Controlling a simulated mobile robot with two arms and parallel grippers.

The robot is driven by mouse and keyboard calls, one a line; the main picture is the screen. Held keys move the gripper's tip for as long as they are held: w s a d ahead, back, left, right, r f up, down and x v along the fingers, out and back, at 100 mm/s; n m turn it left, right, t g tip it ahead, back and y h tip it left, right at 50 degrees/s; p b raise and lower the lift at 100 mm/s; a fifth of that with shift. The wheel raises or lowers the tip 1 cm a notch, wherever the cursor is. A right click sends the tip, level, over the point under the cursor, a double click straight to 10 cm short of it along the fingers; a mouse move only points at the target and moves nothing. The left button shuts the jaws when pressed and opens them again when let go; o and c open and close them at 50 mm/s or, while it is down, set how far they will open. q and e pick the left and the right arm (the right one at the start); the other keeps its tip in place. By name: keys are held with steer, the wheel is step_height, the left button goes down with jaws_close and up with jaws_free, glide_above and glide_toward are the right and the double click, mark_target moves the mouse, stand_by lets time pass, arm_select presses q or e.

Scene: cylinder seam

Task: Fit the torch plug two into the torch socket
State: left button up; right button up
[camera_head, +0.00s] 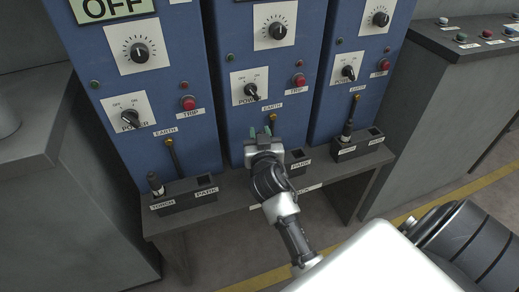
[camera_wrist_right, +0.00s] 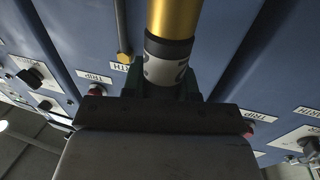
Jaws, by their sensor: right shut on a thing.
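My right gripper (camera_head: 261,133) is in front of the middle blue cabinet, above the bench. It is shut on a plug, which I take to be torch plug two. In the right wrist view, the plug (camera_wrist_right: 166,70) has a gold barrel, a black ring and a pale band with a dark mark, between the fingers of my gripper (camera_wrist_right: 162,88). The plug is hard to make out in the head view. The middle socket block (camera_head: 296,158) has a PARK label; its left part, where the torch socket would be, is hidden behind my arm. My left gripper is not in view.
The left block (camera_head: 180,198), labelled TORCH and PARK, holds a black plug (camera_head: 155,184). The right block (camera_head: 358,146) holds another dark plug (camera_head: 347,131). A brass EARTH fitting (camera_head: 271,117) sticks out near my gripper. Knobs and red TRIP buttons (camera_head: 299,80) are above.

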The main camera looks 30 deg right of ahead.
steer(key=shift+f, duration=0.35)
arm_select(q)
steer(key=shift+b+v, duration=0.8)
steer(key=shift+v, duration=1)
arm_select(e)
steer(key=shift+f, duration=1.65)
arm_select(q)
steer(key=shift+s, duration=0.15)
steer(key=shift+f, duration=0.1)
arm_select(e)
steer(key=shift+f, duration=0.1)
steer(key=o, duration=1)
